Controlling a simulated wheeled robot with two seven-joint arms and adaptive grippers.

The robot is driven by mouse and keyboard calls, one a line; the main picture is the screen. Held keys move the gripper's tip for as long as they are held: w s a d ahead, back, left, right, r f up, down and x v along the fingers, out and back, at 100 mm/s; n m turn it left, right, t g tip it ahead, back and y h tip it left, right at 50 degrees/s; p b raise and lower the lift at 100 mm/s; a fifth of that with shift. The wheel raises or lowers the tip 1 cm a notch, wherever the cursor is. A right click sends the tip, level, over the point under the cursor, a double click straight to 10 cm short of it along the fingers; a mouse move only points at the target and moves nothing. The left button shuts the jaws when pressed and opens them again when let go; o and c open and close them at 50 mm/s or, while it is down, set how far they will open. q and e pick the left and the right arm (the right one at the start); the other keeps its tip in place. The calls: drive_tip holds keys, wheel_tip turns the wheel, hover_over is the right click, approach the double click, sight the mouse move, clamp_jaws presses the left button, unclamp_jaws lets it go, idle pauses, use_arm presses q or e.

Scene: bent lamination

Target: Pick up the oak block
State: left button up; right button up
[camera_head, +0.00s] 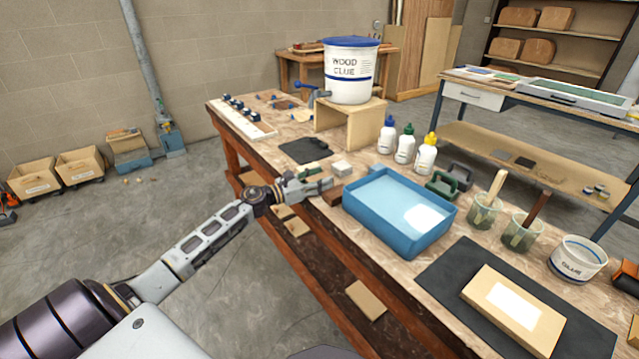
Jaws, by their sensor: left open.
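My left gripper (322,184) reaches in over the near left edge of the workbench, and its jaws are open. A small brown wooden block (334,196) is at the fingertips, between them and the blue tray, and is partly hidden. A small pale block (342,169) lies just behind the fingertips. I cannot tell for sure which of these two is the oak block. Whether the fingers touch either block is too small to see. My right gripper is not in view.
A blue tray of liquid (398,252) stands right of the gripper. Behind are a dark pad (303,150), glue bottles (405,146) and a wood glue bucket (350,72) on a wooden stand (343,124). Brush jars (485,212) and a dark mat (455,282) are further right.

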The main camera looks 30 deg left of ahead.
use_arm(q)
drive_tip(key=shift+c, duration=0.3)
drive_tip(key=c, duration=0.6)
drive_tip(key=shift+r, duration=0.15)
drive_tip(key=shift+c, duration=0.2)
drive_tip(key=shift+r, duration=0.45)
wheel_tip(320, 180, up, 7)
drive_tip(key=shift+r+p, duration=0.1)
drive_tip(key=shift+p, duration=0.9)
drive_tip(key=shift+r, duration=0.85)
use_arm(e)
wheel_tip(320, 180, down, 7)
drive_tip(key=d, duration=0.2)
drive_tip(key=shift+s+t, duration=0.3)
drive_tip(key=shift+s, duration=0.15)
use_arm(q)
drive_tip(key=shift+s, duration=0.1)
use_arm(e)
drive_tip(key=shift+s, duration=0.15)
